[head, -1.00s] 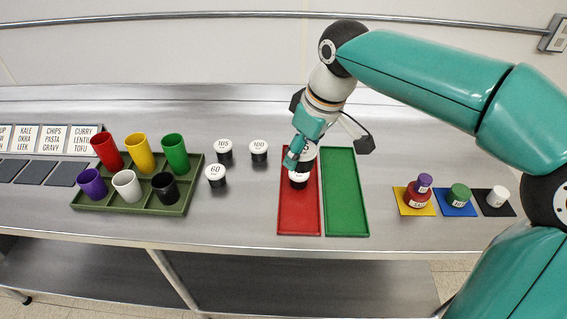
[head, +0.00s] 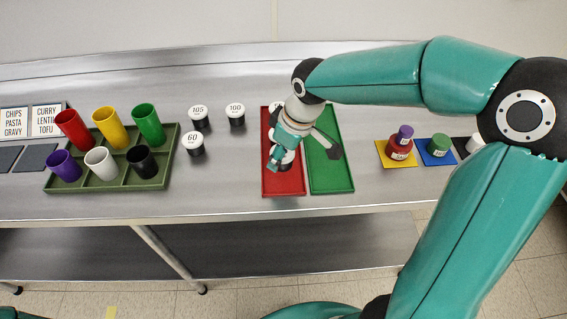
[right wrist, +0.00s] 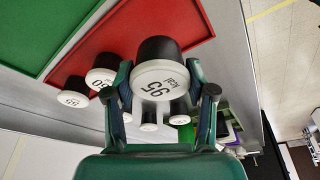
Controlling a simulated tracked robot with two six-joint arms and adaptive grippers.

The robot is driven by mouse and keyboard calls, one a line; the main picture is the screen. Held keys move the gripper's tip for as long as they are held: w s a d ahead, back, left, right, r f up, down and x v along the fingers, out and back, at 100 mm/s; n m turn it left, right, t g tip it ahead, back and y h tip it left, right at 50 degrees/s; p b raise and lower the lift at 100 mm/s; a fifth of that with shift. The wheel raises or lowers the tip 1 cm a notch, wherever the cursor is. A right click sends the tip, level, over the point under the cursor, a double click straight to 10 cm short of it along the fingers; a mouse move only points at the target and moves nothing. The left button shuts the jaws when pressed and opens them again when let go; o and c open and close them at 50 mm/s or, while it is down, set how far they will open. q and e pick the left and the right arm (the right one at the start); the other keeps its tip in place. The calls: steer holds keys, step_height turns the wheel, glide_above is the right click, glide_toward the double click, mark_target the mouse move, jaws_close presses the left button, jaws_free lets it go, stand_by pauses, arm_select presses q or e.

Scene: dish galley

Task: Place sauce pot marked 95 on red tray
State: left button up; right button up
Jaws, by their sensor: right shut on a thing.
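The sauce pot marked 95 (right wrist: 158,80) has a black body and a white lid. My right gripper (right wrist: 160,100) is shut on it, one finger on each side. In the head view my right gripper (head: 280,150) is over the red tray (head: 284,184) and hides much of the pot (head: 287,157). The red tray also shows behind the pot in the right wrist view (right wrist: 187,28). I cannot tell whether the pot's base touches the tray. My left gripper does not show.
The green tray (head: 332,178) adjoins the red one on the right. Pots marked 105 (head: 198,117), 100 (head: 235,113) and 60 (head: 193,143) stand left of it. A cup rack (head: 110,181) is farther left. Coloured mats with small containers (head: 398,150) are at right.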

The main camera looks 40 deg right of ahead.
mark_target(282, 166)
steer(key=shift+s+f, duration=0.1)
steer(key=shift+f, duration=2.1)
steer(key=o, duration=1.2)
steer(key=shift+f, duration=0.1)
steer(key=shift+c, duration=0.2)
steer(key=v, duration=1.2)
